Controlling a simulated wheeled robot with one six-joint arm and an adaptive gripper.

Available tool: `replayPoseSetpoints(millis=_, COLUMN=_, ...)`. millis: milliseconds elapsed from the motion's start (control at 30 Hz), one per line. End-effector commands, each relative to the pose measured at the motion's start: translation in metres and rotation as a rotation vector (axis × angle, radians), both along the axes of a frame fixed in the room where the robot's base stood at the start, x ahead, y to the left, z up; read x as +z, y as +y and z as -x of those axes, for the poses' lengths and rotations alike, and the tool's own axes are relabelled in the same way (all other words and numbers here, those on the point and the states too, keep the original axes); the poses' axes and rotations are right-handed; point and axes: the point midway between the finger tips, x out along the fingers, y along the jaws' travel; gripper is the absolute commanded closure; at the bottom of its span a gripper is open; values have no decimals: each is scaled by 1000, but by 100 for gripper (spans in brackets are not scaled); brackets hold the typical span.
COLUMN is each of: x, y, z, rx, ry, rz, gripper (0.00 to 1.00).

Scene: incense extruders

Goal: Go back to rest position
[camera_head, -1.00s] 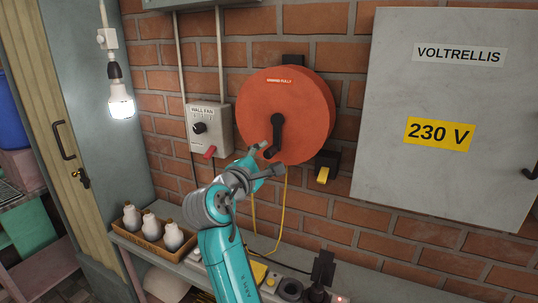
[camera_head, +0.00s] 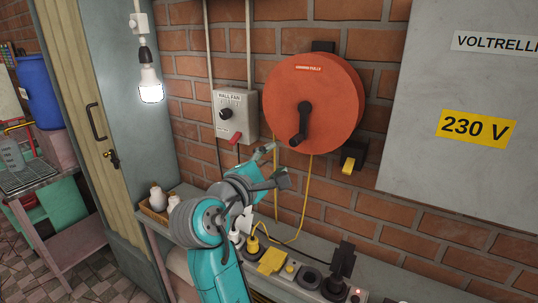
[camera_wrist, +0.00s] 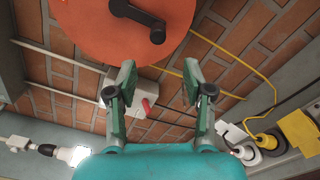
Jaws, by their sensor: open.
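My gripper (camera_head: 272,166) is open and empty, below the orange cable reel and in front of the brick wall. In the wrist view its two fingers (camera_wrist: 157,85) stand well apart with nothing between them. The orange reel (camera_head: 330,92) hangs on the wall with a black crank handle (camera_head: 302,122); the gripper is apart from it. The reel also shows at the top of the wrist view (camera_wrist: 95,30). A yellow cable (camera_head: 306,195) runs down from the reel to a yellow plug (camera_head: 253,246) at the bench. My arm hides part of the bench.
A grey wall fan box (camera_head: 234,115) with a red lever is left of the reel. A lit bulb (camera_head: 150,85) hangs further left. A grey cabinet (camera_head: 430,75) marked 230 V is at the right. Sockets line the bench.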

Motion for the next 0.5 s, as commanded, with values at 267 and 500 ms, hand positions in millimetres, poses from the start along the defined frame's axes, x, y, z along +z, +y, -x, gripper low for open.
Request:
replayPoseSetpoints(millis=267, x=-81, y=-14, z=2, rx=98, ry=-14, rz=-41, gripper=48)
replayPoseSetpoints(millis=500, x=-176, y=-33, z=24, rx=228, ry=-33, rz=-155, gripper=48)
